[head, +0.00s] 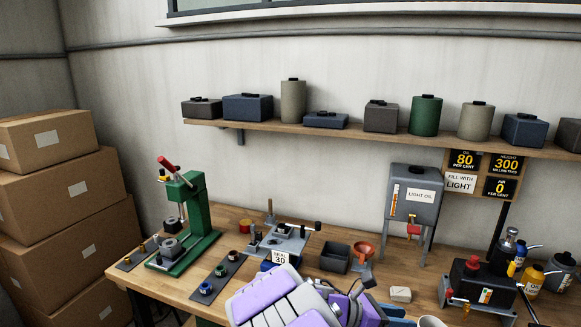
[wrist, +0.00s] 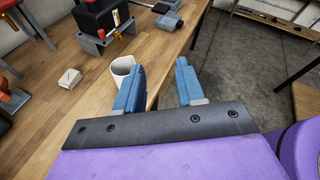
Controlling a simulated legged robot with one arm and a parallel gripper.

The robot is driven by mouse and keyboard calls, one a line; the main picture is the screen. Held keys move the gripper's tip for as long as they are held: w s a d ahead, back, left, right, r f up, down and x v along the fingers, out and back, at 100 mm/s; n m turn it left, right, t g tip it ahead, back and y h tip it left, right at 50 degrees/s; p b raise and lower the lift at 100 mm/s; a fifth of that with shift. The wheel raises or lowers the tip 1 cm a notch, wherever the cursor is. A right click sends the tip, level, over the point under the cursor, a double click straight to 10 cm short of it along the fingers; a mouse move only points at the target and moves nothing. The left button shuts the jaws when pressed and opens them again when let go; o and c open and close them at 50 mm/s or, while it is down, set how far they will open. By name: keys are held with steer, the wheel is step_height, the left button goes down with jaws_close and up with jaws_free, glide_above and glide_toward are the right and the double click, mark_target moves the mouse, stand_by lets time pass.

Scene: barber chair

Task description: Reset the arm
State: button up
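My purple and grey arm (head: 290,300) shows at the bottom of the head view, in front of the workbench. In the wrist view my gripper (wrist: 160,84) has two blue fingers set apart, with nothing between them. The gap lies over the bench's edge and the grey floor. The left finger is close to a white mug (wrist: 122,70) on the bench; I cannot tell whether they touch. The fingertips are not clear in the head view.
The wooden workbench (head: 235,222) holds a green press (head: 187,220), a dark bin (head: 336,257), an orange funnel (head: 363,250), a light-oil tank (head: 413,195) and a black machine (head: 478,282). Cardboard boxes (head: 60,190) are stacked at left. A shelf (head: 350,138) with canisters runs along the wall.

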steer(key=s+d+m+g+y, duration=0.35)
steer(key=s+m+y, duration=0.25)
steer(key=s+m, duration=0.75)
steer(key=s+a+m+y, duration=0.4)
steer(key=s+a, duration=0.2)
steer(key=s, duration=0.2)
steer(key=s+a+f+m+y, duration=0.1)
steer(key=s+a+m+y, duration=0.3)
steer(key=s, duration=0.5)
steer(key=a, duration=0.2)
steer(key=shift+s+a+t, duration=0.3)
steer(key=shift+t, duration=0.05)
steer(key=shift+f, duration=0.1)
